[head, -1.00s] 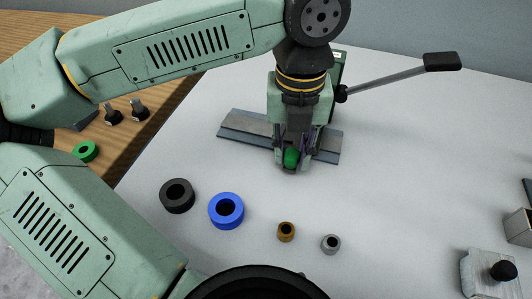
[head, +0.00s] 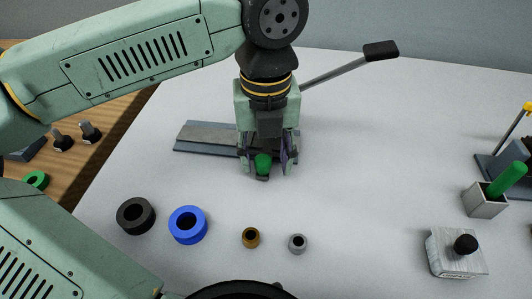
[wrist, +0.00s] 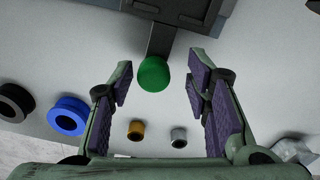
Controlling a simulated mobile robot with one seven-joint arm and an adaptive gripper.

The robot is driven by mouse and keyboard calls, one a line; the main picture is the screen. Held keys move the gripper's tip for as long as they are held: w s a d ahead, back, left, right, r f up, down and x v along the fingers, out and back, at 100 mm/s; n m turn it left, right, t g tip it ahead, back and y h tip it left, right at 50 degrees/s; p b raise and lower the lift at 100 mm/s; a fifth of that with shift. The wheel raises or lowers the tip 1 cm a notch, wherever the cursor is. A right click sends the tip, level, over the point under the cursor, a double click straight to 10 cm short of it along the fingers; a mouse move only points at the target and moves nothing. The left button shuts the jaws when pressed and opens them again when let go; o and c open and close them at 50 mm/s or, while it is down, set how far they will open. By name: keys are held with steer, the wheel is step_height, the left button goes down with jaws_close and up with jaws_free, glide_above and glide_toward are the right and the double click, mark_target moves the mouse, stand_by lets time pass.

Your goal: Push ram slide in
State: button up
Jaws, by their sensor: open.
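A round green knob (wrist: 154,73) sits on the near end of a dark slide bar (wrist: 161,40), which runs out of a dark block (wrist: 180,8) at the top of the wrist view. I take this to be the ram slide. In the head view the green knob (head: 263,163) shows between my fingers. My gripper (head: 268,172) is open, its fingers apart on either side of the knob; in the wrist view my gripper (wrist: 161,70) shows clear gaps at both sides. My arm hides most of the block; its lever (head: 350,67) sticks out to the right.
A flat grey rail (head: 205,138) lies left of my gripper. A black ring (head: 122,222), blue ring (head: 176,231), brown bush (head: 250,245) and grey bush (head: 298,250) lie in front. A block with a black knob (head: 447,262) and a box with a green rod (head: 483,208) stand right.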

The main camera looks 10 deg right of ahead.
step_height(320, 180, up, 12)
stand_by(0.6)
stand_by(0.4)
